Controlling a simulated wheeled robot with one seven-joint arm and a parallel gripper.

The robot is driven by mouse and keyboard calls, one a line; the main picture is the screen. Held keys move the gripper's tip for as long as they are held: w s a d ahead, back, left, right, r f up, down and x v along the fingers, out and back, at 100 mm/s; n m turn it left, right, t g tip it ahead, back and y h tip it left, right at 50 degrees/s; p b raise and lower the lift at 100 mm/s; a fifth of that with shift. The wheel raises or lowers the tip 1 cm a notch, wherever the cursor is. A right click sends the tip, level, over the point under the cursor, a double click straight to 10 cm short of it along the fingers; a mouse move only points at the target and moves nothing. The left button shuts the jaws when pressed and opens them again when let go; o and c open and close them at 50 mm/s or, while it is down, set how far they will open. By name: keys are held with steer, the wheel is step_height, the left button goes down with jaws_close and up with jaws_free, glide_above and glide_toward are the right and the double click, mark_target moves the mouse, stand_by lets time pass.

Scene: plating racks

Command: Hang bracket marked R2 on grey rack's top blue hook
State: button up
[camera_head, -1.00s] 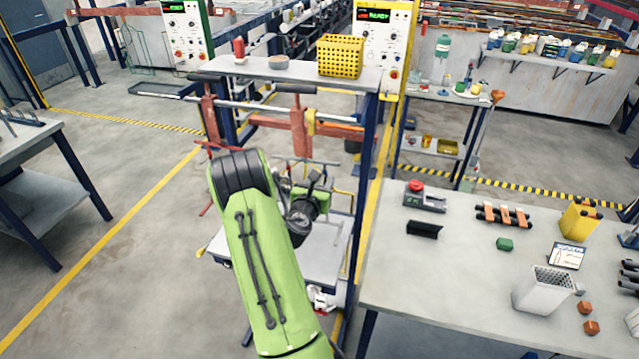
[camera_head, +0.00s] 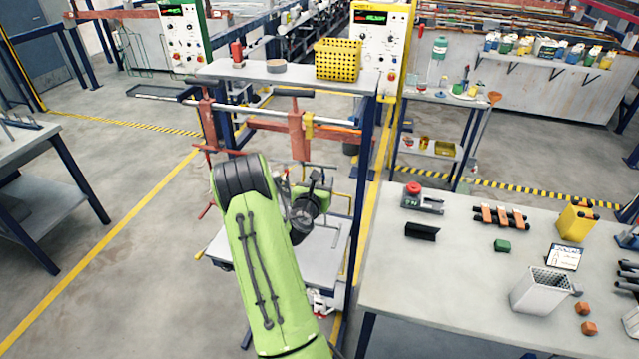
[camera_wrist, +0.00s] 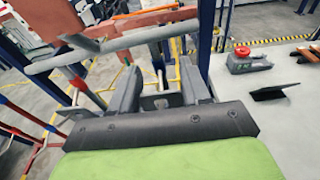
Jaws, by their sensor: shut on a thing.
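My gripper (camera_wrist: 160,88) shows its two grey fingers in the wrist view, shut on a grey piece (camera_wrist: 162,102) seen only in part between them. I take it for the bracket; no R2 mark can be read. In the head view my gripper (camera_head: 318,182) is small and dark, in front of the blue-legged stand, and the held piece cannot be made out. A long grey bar (camera_wrist: 112,45) crosses just beyond the fingers in the wrist view. I cannot pick out a grey rack or blue hook with certainty; the area behind my wrist is partly hidden.
The stand's top shelf (camera_head: 225,71) carries a yellow basket (camera_head: 339,59). Orange clamps (camera_head: 297,132) hang on a rod below. A blue post (camera_head: 364,160) rises right of my gripper. The right table (camera_head: 395,280) holds a dark angled piece (camera_head: 422,231) and a red-button box (camera_head: 422,199).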

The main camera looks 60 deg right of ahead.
steer(key=shift+d+f, duration=0.1)
steer(key=shift+f, duration=0.05)
steer(key=shift+w+d+f, duration=0.1)
steer(key=shift+d+f, duration=0.1)
stand_by(0.3)
